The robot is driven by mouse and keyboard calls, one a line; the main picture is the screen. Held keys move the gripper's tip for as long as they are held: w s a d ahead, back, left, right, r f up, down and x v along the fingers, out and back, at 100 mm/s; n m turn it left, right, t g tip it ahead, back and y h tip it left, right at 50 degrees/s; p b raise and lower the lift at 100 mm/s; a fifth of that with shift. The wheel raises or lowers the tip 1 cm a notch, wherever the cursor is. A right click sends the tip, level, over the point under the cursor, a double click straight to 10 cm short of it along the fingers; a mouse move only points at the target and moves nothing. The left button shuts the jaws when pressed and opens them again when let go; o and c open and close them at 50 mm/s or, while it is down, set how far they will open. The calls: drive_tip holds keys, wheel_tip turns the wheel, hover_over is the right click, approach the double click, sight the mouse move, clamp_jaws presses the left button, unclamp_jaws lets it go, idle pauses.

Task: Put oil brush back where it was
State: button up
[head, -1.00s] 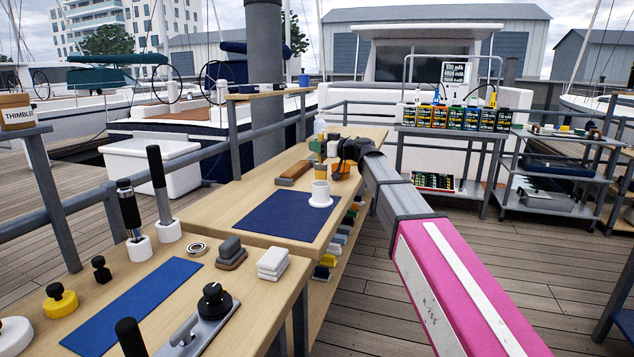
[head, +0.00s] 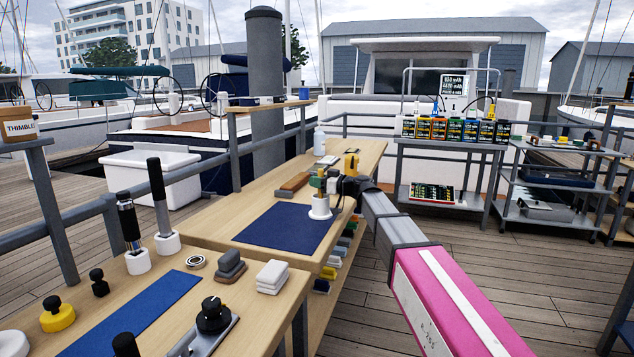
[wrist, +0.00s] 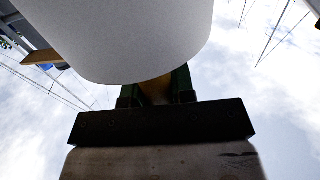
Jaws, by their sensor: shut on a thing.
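My gripper (head: 324,184) is at the right side of the far wooden bench, just above a white round cup-like holder (head: 319,208) at the right edge of the dark blue mat. It is shut on the oil brush, of which only a narrow tan part (wrist: 156,90) shows between the green fingers in the wrist view. The rest of the brush is hidden. A large pale rounded surface (wrist: 140,35) fills the upper wrist view close to the fingers. I cannot tell whether the brush is inside the holder or above it.
The dark blue mat (head: 285,228) is mostly bare. A yellow block (head: 351,161) stands just behind my gripper, and a brown-and-grey block (head: 295,185) lies to its left. A clear bottle (head: 319,140) stands farther back. The near bench (head: 215,283) holds several tools.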

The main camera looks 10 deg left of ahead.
drive_tip(key=o, duration=0.9)
drive_tip(key=shift+d, duration=0.15)
drive_tip(key=v, duration=1.1)
drive_tip(key=shift+s+d, duration=0.2)
drive_tip(key=shift+d, duration=0.15)
drive_tip(key=s+d+f+m+h, duration=0.2)
drive_tip(key=d+f+h, duration=0.15)
drive_tip(key=f, duration=0.45)
drive_tip(key=s+d+f+m+g+h, duration=0.1)
drive_tip(key=s+d+f+m+h, duration=0.15)
drive_tip(key=d+f, duration=0.4)
drive_tip(key=s+d+f+m+h, duration=0.2)
drive_tip(key=s+d+f+m, duration=0.1)
drive_tip(key=f, duration=0.6)
drive_tip(key=s+d+f+m+g+h, duration=0.1)
drive_tip(key=s+d+f+m+h, duration=0.3)
drive_tip(key=s+d+f, duration=0.3)
drive_tip(key=s+d+f+m+g+h, duration=0.2)
drive_tip(key=s+d+f+h, duration=0.3)
drive_tip(key=d, duration=0.9)
wheel_tip(320, 180, down, 5)
drive_tip(key=s+m, duration=0.1)
drive_tip(key=s, duration=0.1)
drive_tip(key=shift+s+r+m+h, duration=0.15)
drive_tip(key=shift+s+m+h, duration=0.15)
drive_tip(key=shift+s+m, duration=0.1)
